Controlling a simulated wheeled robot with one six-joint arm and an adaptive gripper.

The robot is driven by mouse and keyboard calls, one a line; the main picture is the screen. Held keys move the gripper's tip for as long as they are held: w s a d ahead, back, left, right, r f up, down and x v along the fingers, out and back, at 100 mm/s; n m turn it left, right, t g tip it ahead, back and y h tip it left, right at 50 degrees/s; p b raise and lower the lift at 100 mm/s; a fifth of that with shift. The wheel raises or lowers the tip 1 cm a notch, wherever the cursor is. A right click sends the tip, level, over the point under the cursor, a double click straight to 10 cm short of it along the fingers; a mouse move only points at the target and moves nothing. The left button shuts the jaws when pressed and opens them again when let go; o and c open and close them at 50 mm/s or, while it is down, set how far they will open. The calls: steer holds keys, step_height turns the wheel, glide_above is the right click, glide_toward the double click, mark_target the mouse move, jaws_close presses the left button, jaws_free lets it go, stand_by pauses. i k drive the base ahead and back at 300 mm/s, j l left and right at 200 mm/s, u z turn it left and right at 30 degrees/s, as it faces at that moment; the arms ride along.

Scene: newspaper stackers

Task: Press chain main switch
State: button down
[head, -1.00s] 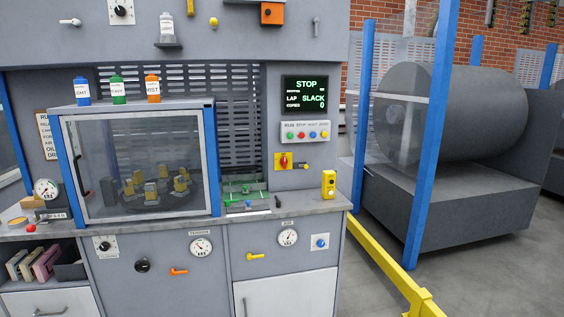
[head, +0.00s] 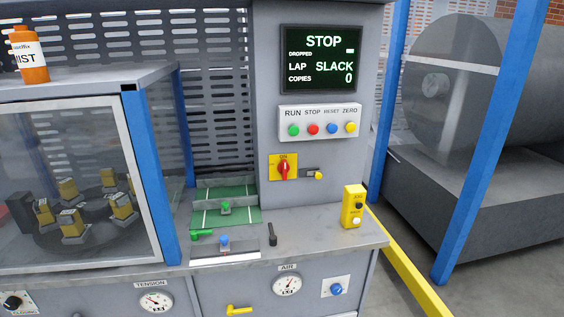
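A red rotary switch (head: 284,168) on a yellow plate is mounted on the grey column, below the button box. Its red handle stands roughly upright, and small lettering above it looks like "ON". No label here names the chain main switch, so I cannot tell for certain that this is it. Just right of it is a small dark fitting with a yellow knob (head: 318,175). The display (head: 321,59) above reads STOP, LAP SLACK and COPIES 0. My gripper is not in view.
A button box (head: 320,125) carries RUN, STOP, RESET and ZERO buttons. A yellow two-button box (head: 353,206) stands on the counter (head: 320,240) at right. A glass-fronted cabinet (head: 75,180) is at left. A blue post (head: 485,140) and yellow rail (head: 410,272) border the large roller (head: 450,90).

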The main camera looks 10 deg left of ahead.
mark_target(283, 167)
steer(key=i, duration=0.55)
steer(key=u, duration=1)
